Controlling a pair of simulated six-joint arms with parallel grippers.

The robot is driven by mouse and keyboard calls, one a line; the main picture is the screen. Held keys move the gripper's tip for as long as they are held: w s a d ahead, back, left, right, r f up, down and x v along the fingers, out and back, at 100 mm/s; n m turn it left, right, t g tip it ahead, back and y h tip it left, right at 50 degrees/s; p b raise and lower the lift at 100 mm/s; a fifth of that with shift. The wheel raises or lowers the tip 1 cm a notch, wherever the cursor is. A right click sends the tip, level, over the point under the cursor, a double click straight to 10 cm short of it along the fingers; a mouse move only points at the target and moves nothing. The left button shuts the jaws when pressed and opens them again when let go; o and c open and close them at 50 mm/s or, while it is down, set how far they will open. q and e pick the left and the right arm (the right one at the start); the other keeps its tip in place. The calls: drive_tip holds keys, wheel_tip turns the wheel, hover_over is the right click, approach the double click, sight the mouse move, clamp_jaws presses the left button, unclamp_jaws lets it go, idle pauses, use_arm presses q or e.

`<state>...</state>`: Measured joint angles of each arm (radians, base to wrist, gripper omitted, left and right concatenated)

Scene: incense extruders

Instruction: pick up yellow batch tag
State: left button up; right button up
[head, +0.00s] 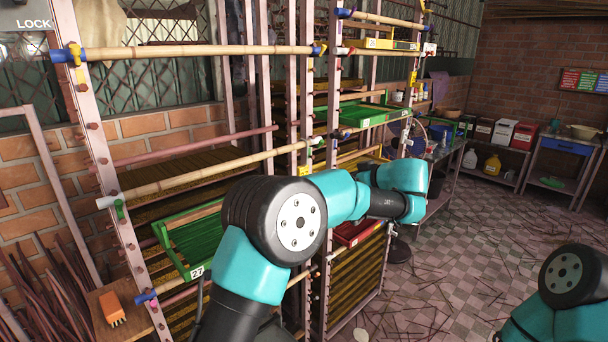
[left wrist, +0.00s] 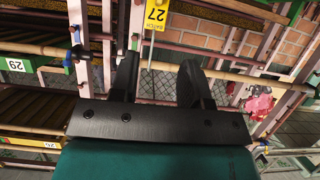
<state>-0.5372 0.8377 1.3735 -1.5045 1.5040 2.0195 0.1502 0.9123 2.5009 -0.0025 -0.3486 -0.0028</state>
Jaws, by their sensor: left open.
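A yellow batch tag (left wrist: 155,17) marked "BATCH 27" hangs at the top of the left wrist view, its top edge cut off. My left gripper (left wrist: 158,62) is open and empty. The tag is just beyond its fingers, between them in the picture and apart from them. In the head view my left arm reaches across the racks and its fingers cannot be made out. Small yellow tags show on the rack posts there (head: 413,77), but I cannot tell which is this one. My right gripper is out of the head view; only part of that arm shows.
Rack posts and bamboo rails (left wrist: 40,49) surround the tag. A green tray (head: 190,240) labelled 27 sits on the left rack, and another green tray (head: 370,113) is farther back. The checkered floor (head: 490,225) at right is open, strewn with sticks.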

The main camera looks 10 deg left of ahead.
sight(306, 164)
use_arm(q)
drive_tip(key=x, duration=1.2)
drive_tip(key=shift+w+a+f, duration=0.1)
drive_tip(key=shift+x, duration=2.6)
drive_tip(key=shift+w, duration=0.15)
clamp_jaws()
